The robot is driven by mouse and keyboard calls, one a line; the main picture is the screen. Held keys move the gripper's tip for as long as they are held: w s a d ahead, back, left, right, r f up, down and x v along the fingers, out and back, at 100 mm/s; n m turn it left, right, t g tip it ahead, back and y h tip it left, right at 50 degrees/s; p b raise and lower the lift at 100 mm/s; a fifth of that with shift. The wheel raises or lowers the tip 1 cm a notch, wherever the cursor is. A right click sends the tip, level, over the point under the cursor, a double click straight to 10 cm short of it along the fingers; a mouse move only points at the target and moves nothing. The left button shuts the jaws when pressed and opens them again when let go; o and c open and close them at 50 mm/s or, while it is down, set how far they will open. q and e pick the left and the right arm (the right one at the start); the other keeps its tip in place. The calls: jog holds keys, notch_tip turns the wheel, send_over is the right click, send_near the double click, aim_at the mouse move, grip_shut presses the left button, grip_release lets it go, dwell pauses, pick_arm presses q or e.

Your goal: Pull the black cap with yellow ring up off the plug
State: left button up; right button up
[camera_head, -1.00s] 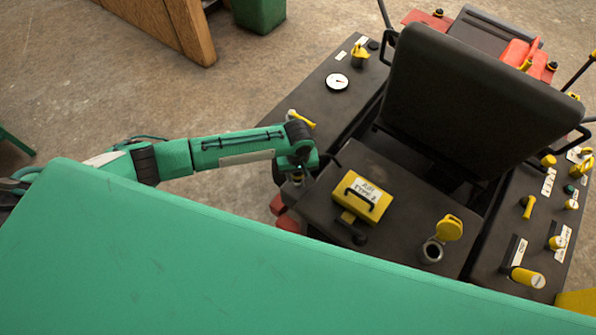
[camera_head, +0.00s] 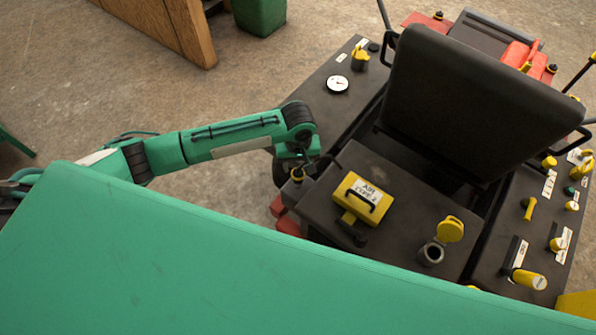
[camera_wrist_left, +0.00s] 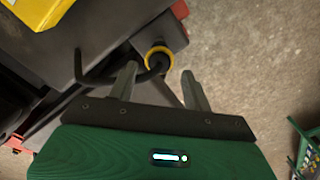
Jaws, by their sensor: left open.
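The black cap with yellow ring (camera_wrist_left: 159,60) shows in the left wrist view, beyond and between the fingertips. A dark curved bar by the left finger passes close to it. The cap also shows small in the head view (camera_head: 297,174), at the left edge of the dark machine, just below my left wrist. My left gripper (camera_wrist_left: 159,80) is open with nothing between its fingers. Whether the fingers touch the cap cannot be told. The plug under the cap is hidden. My right gripper is not in view.
A yellow labelled box with a black handle (camera_head: 362,198) sits on the machine's dark deck. A filler neck with an open yellow lid (camera_head: 432,253) is to its right. A black seat (camera_head: 475,100) rises behind. Concrete floor (camera_head: 230,95) lies open left of the machine.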

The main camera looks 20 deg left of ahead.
aim_at(298, 172)
pick_arm(q)
notch_tip(298, 172, up, 7)
jog(key=shift+r, duration=0.2)
dwell(0.6)
